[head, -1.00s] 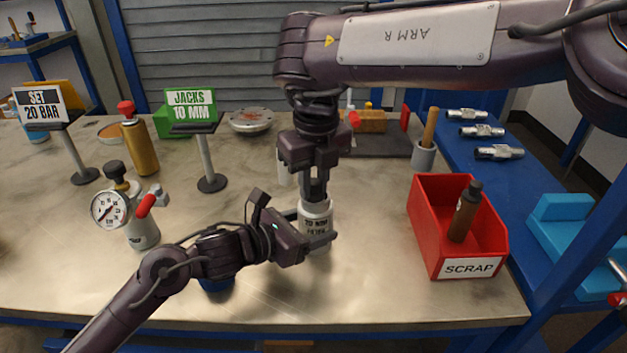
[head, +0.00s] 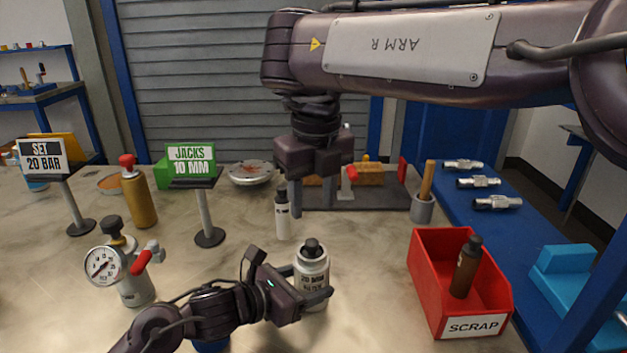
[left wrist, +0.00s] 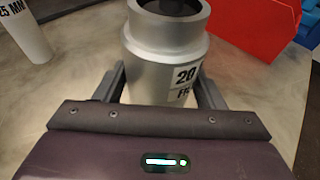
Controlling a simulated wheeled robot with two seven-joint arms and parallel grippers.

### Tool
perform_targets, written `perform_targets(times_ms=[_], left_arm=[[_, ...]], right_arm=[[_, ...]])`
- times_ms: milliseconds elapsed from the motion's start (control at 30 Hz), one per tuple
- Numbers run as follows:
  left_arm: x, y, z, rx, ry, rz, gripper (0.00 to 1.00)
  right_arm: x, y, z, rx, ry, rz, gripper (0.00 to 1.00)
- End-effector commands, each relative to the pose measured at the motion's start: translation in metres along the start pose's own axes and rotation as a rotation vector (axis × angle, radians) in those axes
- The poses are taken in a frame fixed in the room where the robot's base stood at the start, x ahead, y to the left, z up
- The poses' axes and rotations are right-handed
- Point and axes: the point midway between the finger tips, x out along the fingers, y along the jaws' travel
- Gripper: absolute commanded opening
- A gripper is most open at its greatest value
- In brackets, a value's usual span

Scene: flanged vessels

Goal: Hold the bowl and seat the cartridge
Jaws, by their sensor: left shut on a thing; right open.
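The bowl (head: 312,283) is a silver-white flanged vessel with a label reading 20 MM. It stands upright on the bench, and it also shows in the left wrist view (left wrist: 163,60). My left gripper (head: 318,298) is shut around its body. A dark-topped piece, apparently the cartridge (head: 312,246), sticks up from the bowl's mouth; how deep it sits is hidden. My right gripper (head: 313,203) is open and empty, pointing down above and behind the bowl, clear of it. A white dark-capped cartridge (head: 283,218) stands behind the bowl; it appears with a 25 MM label in the left wrist view (left wrist: 24,30).
A red SCRAP bin (head: 424,278) holding a brown cartridge (head: 466,267) stands right. A gauge (head: 104,265), gold bottle (head: 139,197) and JACKS 10 MM sign (head: 191,163) stand left. A dark tray with blocks (head: 385,195) lies behind. Bench between bowl and bin is clear.

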Motion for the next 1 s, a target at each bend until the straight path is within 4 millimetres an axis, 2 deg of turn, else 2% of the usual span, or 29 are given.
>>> perform_targets(times_ms=[33, 200, 533, 567, 733, 1000], left_arm=[[0.0, 0.001, -0.005, 0.0, 0.012, 0.002, 0.45], [0.0, 0.001, -0.005, 0.0, 0.012, 0.002, 0.45], [0.0, 0.0, -0.005, 0.001, 0.011, 0.001, 0.45], [0.0, 0.0, -0.005, 0.001, 0.011, 0.001, 0.65], [0.0, 0.0, -0.003, 0.001, 0.007, 0.0, 0.87], [0.0, 0.0, -0.001, 0.001, 0.002, -0.001, 0.89]], right_arm=[[-0.009, 0.0, 0.001, 0.002, -0.004, -0.004, 0.44], [-0.028, 0.0, 0.0, 0.001, -0.001, -0.002, 0.44], [-0.033, 0.0, 0.0, 0.0, -0.001, 0.001, 0.44], [-0.033, 0.0, 0.0, 0.0, -0.001, 0.001, 0.44], [-0.032, 0.0, 0.0, 0.0, -0.001, 0.001, 0.44], [-0.033, 0.0, 0.0, 0.0, -0.001, 0.0, 0.44]])
